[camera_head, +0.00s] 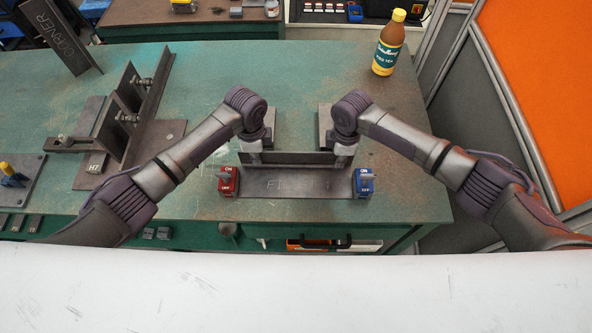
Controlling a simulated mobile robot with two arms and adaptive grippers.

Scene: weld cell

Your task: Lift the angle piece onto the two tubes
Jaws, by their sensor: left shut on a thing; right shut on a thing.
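The angle piece (292,184) is a dark grey steel L-profile near the front edge of the green table, with a flat flange towards me and an upright flange behind it. My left gripper (252,155) is shut on the upright flange near its left end. My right gripper (344,157) is shut on it near its right end. Two grey bars, seemingly the two tubes, lie just behind: the left tube (270,122) and the right tube (325,122), both partly hidden by my grippers. I cannot tell whether the piece touches the tubes or the table.
A red ON/OFF switch block (226,181) and a blue one (364,183) sit at the piece's ends. A steel fixture (140,130) and a "CORNER" piece (62,42) stand left. A bottle (388,45) stands back right. The table's (225,65) back middle is clear.

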